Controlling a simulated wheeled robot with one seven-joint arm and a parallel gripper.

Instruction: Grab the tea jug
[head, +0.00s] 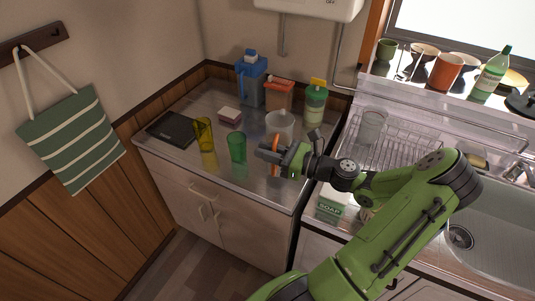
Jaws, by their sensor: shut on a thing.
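A clear, frosted jug (280,122) stands on the metal counter, left of the dish rack. A curved orange strip (276,143) shows in front of it and looks like its handle. My gripper (275,152) is at this orange strip, with its fingers closed around it. The lower part of the jug is hidden behind my gripper. A blue jug-like container (250,85) with a white top stands at the back of the counter, apart from my gripper.
A green glass (237,147) stands just left of my gripper, with a yellow glass (204,134) farther left. An orange container (279,95) and a green-white bottle (315,105) stand behind. The dish rack (402,135) and soap box (331,203) are right.

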